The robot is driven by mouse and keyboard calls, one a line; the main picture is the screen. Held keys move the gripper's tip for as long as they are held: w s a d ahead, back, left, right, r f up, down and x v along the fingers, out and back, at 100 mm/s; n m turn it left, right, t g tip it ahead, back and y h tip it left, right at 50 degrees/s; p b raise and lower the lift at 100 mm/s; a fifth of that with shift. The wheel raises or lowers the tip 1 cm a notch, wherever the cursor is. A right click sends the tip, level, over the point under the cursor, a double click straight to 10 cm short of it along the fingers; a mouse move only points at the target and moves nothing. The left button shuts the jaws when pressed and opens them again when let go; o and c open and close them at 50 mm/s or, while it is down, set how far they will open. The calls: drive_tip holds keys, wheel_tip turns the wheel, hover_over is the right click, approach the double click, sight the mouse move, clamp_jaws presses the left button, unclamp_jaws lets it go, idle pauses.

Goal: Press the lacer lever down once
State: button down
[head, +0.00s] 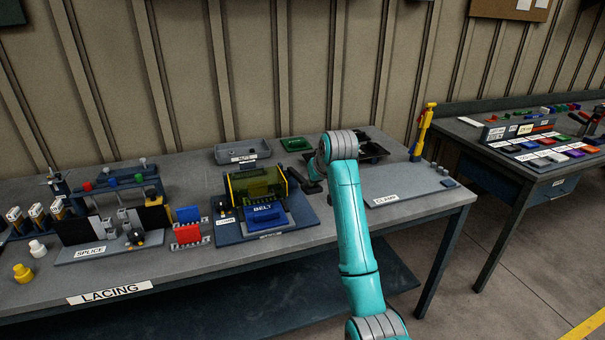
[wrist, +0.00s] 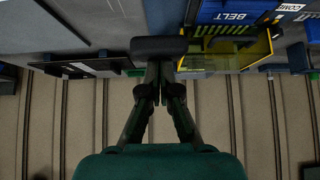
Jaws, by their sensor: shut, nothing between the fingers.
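The lacer (head: 258,190) stands on the bench with a yellow see-through guard and a blue block marked BELT. In the wrist view, its yellow guard (wrist: 225,58) is at upper right. A dark crossbar, which looks like the lever's grip (wrist: 158,46), lies across the front of my fingertips. My gripper (wrist: 160,66) is shut and empty, its tips at or very near this bar; I cannot tell whether they touch. In the head view, my gripper (head: 313,180) is just right of the lacer, partly hidden by my arm; the lever is hard to make out there.
A grey tray (head: 243,151) and a green tray (head: 295,144) stand behind the lacer. A black tray (head: 374,153) lies behind my arm. The splice station (head: 95,250) is at left, a yellow tool (head: 424,131) at right.

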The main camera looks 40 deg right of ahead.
drive_tip(key=shift+r, duration=0.1)
drive_tip(key=shift+w+d+r, duration=0.1)
drive_tip(key=shift+w+r, duration=0.15)
drive_tip(key=shift+r, duration=0.35)
drive_tip(key=shift+w+d+r, duration=0.1)
drive_tip(key=shift+w+r, duration=0.1)
drive_tip(key=shift+r, duration=0.35)
drive_tip(key=shift+w+d+r, duration=0.1)
drive_tip(key=shift+w+r, duration=0.2)
drive_tip(key=shift+r, duration=0.45)
drive_tip(key=shift+w+r, duration=0.25)
drive_tip(key=shift+r, duration=0.55)
drive_tip(key=shift+w+d+r, duration=0.1)
drive_tip(key=shift+w+r, duration=0.2)
drive_tip(key=shift+r, duration=0.45)
drive_tip(key=shift+s, duration=0.1)
